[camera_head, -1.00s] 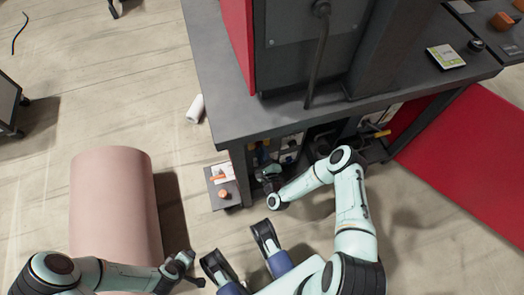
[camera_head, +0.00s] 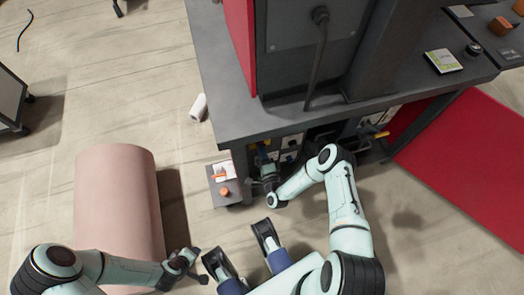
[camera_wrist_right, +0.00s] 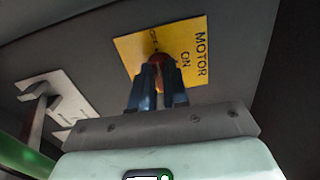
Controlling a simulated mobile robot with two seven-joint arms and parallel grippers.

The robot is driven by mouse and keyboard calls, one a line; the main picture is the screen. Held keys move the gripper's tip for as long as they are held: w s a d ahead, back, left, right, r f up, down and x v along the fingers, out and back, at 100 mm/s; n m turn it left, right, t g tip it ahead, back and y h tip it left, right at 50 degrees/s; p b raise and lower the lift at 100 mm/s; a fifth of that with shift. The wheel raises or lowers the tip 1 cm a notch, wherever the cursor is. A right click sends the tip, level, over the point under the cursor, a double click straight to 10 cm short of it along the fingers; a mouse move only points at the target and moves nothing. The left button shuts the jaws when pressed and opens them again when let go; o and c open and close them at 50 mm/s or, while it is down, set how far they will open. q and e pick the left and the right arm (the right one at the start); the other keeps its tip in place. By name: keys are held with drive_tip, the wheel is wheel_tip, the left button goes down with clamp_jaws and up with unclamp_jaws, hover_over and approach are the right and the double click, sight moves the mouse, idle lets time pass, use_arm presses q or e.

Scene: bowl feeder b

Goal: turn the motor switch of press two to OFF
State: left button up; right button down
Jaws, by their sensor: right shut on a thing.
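In the right wrist view the motor switch has a yellow plate (camera_wrist_right: 134,52) marked MOTOR and ON; smaller lettering near the knob is hard to read. Its red knob (camera_wrist_right: 156,58) lies between the blue fingertips of my right gripper (camera_wrist_right: 158,73), which is shut on it. The fingers hide much of the knob, so its exact setting is unclear. In the head view my right gripper (camera_head: 266,172) is at the lower front of the dark press bench (camera_head: 270,122), small and partly hidden. My left gripper (camera_head: 196,268) is low over the floor, away from the bench; its jaws are too small to judge.
Left of the switch plate is another pale plate (camera_wrist_right: 55,98) with a lever. A small grey box (camera_head: 226,198) with an orange knob stands by the bench leg. A pink roll (camera_head: 116,205) lies near my left arm. A red panel (camera_head: 465,165) is at right.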

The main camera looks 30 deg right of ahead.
use_arm(q)
drive_tip(key=shift+s, duration=0.15)
use_arm(e)
drive_tip(key=shift+s+n, duration=0.1)
drive_tip(key=shift+n, duration=0.3)
drive_tip(key=c, duration=1.1)
unclamp_jaws()
